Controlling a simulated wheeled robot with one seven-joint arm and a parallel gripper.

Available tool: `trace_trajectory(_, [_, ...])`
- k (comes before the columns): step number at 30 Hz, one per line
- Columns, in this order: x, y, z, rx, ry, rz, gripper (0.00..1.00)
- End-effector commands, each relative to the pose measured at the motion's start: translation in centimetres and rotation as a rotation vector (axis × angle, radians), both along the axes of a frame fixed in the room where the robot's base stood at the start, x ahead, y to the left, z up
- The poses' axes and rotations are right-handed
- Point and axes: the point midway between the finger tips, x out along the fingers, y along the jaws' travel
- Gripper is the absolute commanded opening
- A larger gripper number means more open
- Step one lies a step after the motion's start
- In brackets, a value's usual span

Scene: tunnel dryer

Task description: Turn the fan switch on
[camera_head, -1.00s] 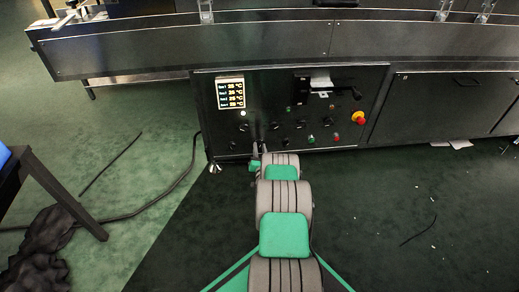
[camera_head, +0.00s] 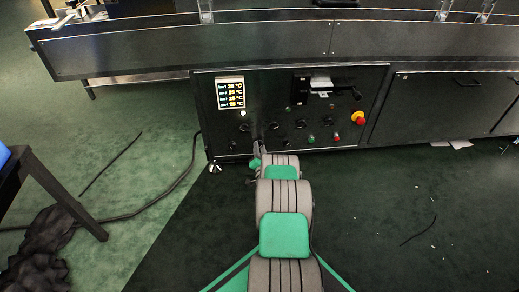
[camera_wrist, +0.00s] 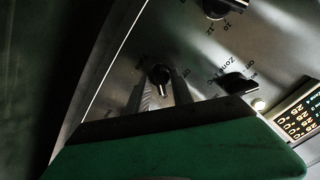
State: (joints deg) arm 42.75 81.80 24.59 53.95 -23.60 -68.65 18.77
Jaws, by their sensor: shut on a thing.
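The dark control panel (camera_head: 225,125) stands ahead with several black rotary knobs. My gripper (camera_head: 257,147) is at its lower left part, just above my grey and green arm. In the wrist view my gripper (camera_wrist: 162,92) has its two fingers on either side of a black rotary knob (camera_wrist: 160,74) and is shut on it. The knob's pointer end shows between the fingers. The label by this knob is too dark and partly covered, so I cannot read whether it is the fan switch.
A neighbouring knob (camera_wrist: 238,83) marked "Zone" sits close to the right finger, and another knob (camera_wrist: 218,8) is above. A lit display (camera_head: 230,93) and a red-yellow emergency button (camera_head: 358,118) are on the panel. A cable (camera_head: 160,205) lies on the floor at left.

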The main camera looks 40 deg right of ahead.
Motion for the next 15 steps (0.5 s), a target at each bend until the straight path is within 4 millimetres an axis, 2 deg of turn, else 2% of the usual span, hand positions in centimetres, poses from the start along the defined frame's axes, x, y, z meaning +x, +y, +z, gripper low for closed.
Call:
trace_trajectory(5, [0.19,-0.05,0.23,-0.002,-0.003,0.002,0.00])
trace_trajectory(6, [0.20,-0.06,0.24,-0.002,-0.003,0.002,0.31])
trace_trajectory(7, [0.19,-0.06,0.23,-0.002,-0.003,0.002,0.33])
trace_trajectory(15, [-0.18,-0.01,0.14,0.000,-0.001,-0.001,0.34])
